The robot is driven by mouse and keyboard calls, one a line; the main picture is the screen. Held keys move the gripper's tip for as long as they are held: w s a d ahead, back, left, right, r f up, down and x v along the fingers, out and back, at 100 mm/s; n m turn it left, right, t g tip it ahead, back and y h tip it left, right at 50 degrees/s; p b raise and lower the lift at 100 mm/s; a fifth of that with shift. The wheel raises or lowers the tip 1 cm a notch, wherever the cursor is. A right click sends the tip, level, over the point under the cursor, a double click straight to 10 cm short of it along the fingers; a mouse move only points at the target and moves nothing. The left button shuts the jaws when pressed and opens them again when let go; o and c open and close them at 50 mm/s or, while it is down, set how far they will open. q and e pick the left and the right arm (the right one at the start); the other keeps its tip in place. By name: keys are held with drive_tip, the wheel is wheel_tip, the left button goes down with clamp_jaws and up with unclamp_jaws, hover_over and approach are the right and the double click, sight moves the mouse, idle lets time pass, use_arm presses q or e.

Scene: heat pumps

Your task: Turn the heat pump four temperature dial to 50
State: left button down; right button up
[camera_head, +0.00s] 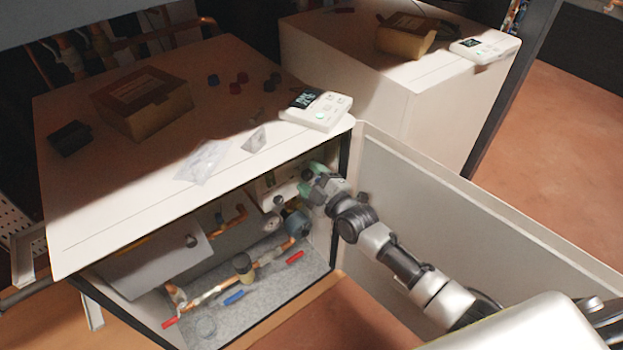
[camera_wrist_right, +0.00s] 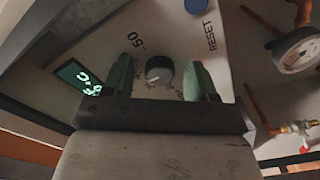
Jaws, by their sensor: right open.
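The temperature dial (camera_wrist_right: 159,70) is a dark round knob with a pale face on a light control panel (camera_head: 268,186) inside the open heat pump cabinet. My right gripper (camera_head: 307,180) reaches into the cabinet from the right. In the right wrist view its two green fingers stand open, one on either side of the dial; I cannot tell whether they touch it. A "50" label shows above the dial, near the left finger. A lit green display (camera_wrist_right: 78,77) is at the left, its digits hard to read. My left gripper is not in view.
A blue button (camera_wrist_right: 198,5) marked RESET and a pressure gauge (camera_wrist_right: 298,50) are nearby. The cabinet door (camera_head: 440,215) stands open beside my right arm. Pipes and a valve (camera_head: 243,267) fill the cabinet's lower part. A white controller (camera_head: 316,109) lies on top.

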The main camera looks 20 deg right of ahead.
drive_tip(key=shift+c, duration=0.5)
drive_tip(key=c, duration=0.8)
drive_tip(key=shift+c, duration=0.2)
